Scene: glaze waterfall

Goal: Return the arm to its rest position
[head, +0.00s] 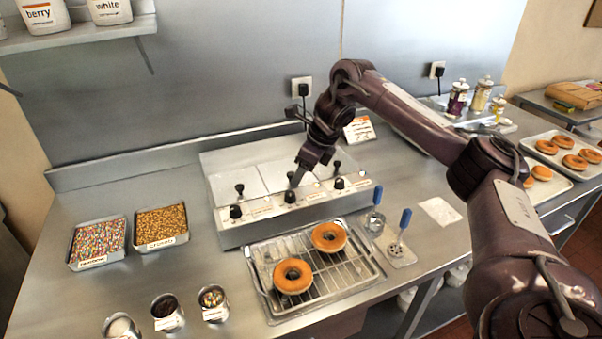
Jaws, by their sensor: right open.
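My right arm comes in from the lower right and arches over the counter. My right gripper (298,178) points down at the front edge of the steel glaze machine (232,238), close to its middle black knob (290,197). The gripper is open; I cannot tell whether it touches the knob. Two more black knobs sit on the machine front, one on the left (235,212) and one on the right (339,184). Two ring doughnuts (293,276) lie on the wire rack (345,283) in front of the machine. My left gripper is not in view.
Trays of sprinkles (97,241) and crumbs (161,226) stand left, with small cups (166,311) in front. Blue-handled tools (400,238) lie right of the rack. A doughnut tray (560,184) and bottles (480,95) are at right. A shelf (85,32) hangs upper left.

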